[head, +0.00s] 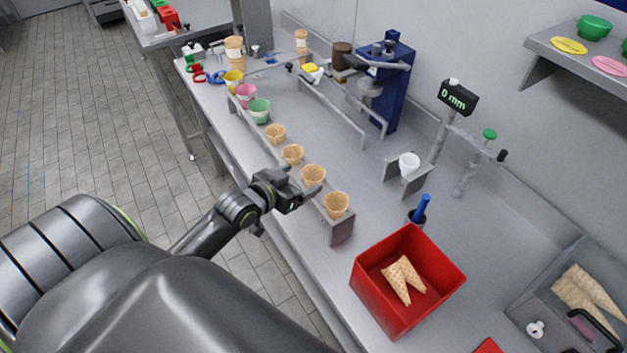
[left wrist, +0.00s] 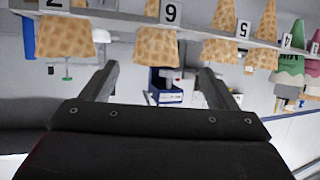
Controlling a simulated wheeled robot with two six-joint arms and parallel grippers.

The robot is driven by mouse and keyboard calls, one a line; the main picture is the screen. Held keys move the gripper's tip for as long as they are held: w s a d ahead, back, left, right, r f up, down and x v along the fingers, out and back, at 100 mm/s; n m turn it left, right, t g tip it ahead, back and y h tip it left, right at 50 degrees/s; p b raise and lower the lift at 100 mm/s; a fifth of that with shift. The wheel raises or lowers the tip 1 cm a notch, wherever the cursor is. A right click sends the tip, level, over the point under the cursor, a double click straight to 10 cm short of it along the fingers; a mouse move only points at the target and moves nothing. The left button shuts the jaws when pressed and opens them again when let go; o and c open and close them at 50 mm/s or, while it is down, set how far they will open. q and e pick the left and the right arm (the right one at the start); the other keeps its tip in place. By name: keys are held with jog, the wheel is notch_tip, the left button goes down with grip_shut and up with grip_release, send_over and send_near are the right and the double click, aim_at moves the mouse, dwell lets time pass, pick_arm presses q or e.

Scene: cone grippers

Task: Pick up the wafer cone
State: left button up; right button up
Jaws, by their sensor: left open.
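Several tan wafer cones stand in a row in a metal rack (head: 341,231); the nearest cone (head: 336,204) is at its near end, with another cone (head: 313,175) just behind it. My left gripper (head: 303,194) is beside the rack's near part, on its left, apart from the cones as far as I can tell. In the left wrist view, which looks upside down, the gripper (left wrist: 156,75) is open and empty. One cone (left wrist: 155,45) shows ahead between the fingers, beside a number tag; another cone (left wrist: 68,37) is to its left. My right gripper is not in view.
A pink cup (head: 246,96) and a green cup (head: 260,111) are farther along the rack. A red bin (head: 440,292) with cones inside stands right of the rack's near end. A blue machine (head: 392,92) stands at the back. The counter between is mostly clear.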

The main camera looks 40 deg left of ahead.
aim_at(311, 174)
pick_arm(q)
jog(key=x, duration=0.1)
jog(key=p+x, duration=0.1)
jog(key=x, duration=0.2)
jog(key=shift+w+d+p, duration=0.4)
jog(key=shift+w+f, duration=0.15)
jog(key=shift+w, duration=0.2)
jog(key=shift+c, duration=0.4)
jog(key=c, duration=0.7)
